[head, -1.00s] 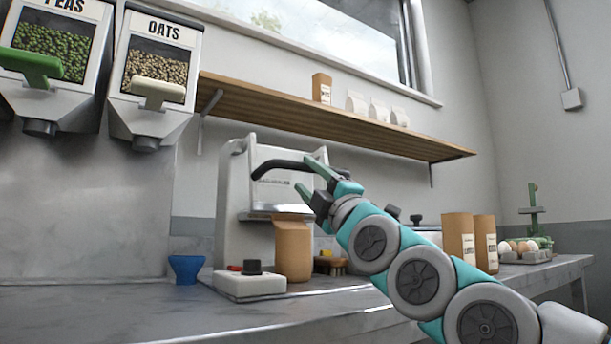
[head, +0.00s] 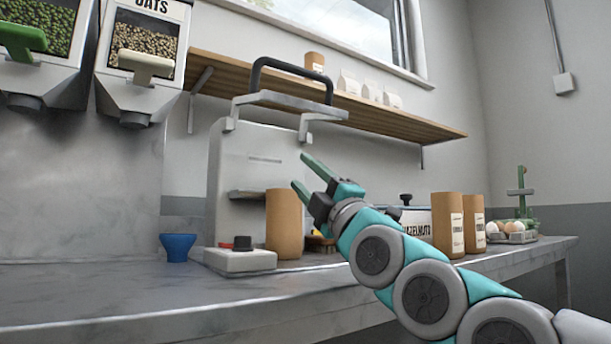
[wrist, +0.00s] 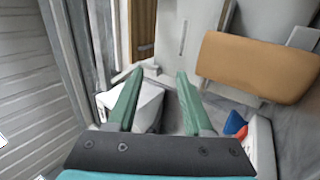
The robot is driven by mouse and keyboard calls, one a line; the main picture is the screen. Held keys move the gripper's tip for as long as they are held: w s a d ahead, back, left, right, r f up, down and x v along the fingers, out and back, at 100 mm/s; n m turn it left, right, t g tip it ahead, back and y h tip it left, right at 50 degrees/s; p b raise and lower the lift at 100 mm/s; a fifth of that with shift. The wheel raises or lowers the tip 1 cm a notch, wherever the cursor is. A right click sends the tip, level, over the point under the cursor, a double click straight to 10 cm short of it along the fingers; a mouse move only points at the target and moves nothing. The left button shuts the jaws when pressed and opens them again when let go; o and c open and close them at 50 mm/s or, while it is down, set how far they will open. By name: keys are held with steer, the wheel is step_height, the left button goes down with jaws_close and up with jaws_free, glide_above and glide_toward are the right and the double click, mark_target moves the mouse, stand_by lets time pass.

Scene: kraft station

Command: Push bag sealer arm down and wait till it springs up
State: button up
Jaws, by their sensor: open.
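The bag sealer (head: 225,175) is a white-grey machine standing on the counter. Its arm (head: 290,103), with a black handle (head: 290,75), is raised above the body. A brown paper bag (head: 283,222) stands upright at the front of the sealer; it also shows in the wrist view (wrist: 258,65). My gripper (head: 303,173) is open and empty, to the right of the sealer body and below the raised arm, apart from the handle. Its green fingers (wrist: 155,100) are spread in the wrist view.
A wooden shelf (head: 400,125) and dispensers (head: 145,62) hang above. The front counter is clear.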

stand_by(0.4)
steer(key=v, duration=0.7)
steer(key=shift+s+d+f, duration=0.2)
steer(key=shift+s+f, duration=0.05)
steer(key=shift+s, duration=0.05)
stand_by(0.3)
